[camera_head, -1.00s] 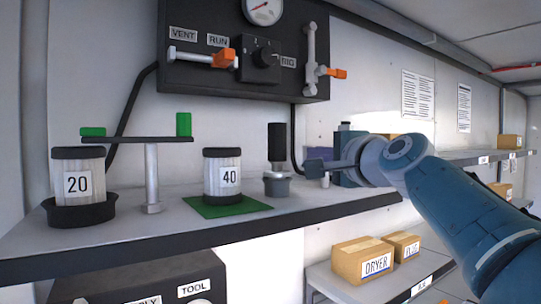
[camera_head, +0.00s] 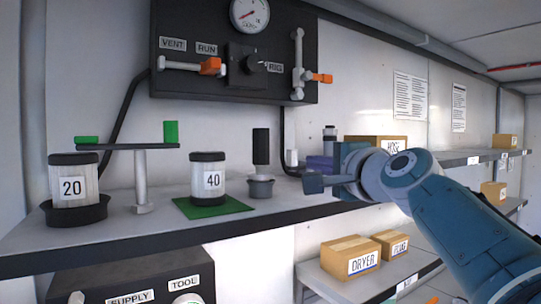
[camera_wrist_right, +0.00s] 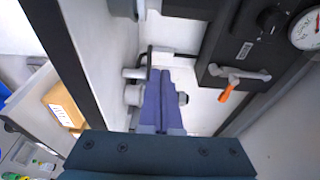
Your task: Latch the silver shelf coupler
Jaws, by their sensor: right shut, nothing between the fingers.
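My right gripper (camera_head: 313,183) is over the shelf in the head view, its fingers pointing left and closed together with nothing between them. In the right wrist view the shut fingers (camera_wrist_right: 160,105) show as a bluish purple pair. A short silver fitting (camera_wrist_right: 133,95) lies close to the left of the fingers there; I take it for the shelf coupler. I cannot tell whether they touch. In the head view a pale upright piece (camera_head: 292,157) stands just behind the fingertips, near the lower end of a black hose. My arm hides what lies behind it. My left gripper is out of view.
A grey cup (camera_head: 260,187) with a black cylinder above it stands left of my gripper. Canister 40 (camera_head: 208,178) sits on a green mat, canister 20 (camera_head: 72,184) in a black dish. The valve panel (camera_head: 232,55) hangs above. Boxes (camera_head: 349,257) stand on a lower shelf.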

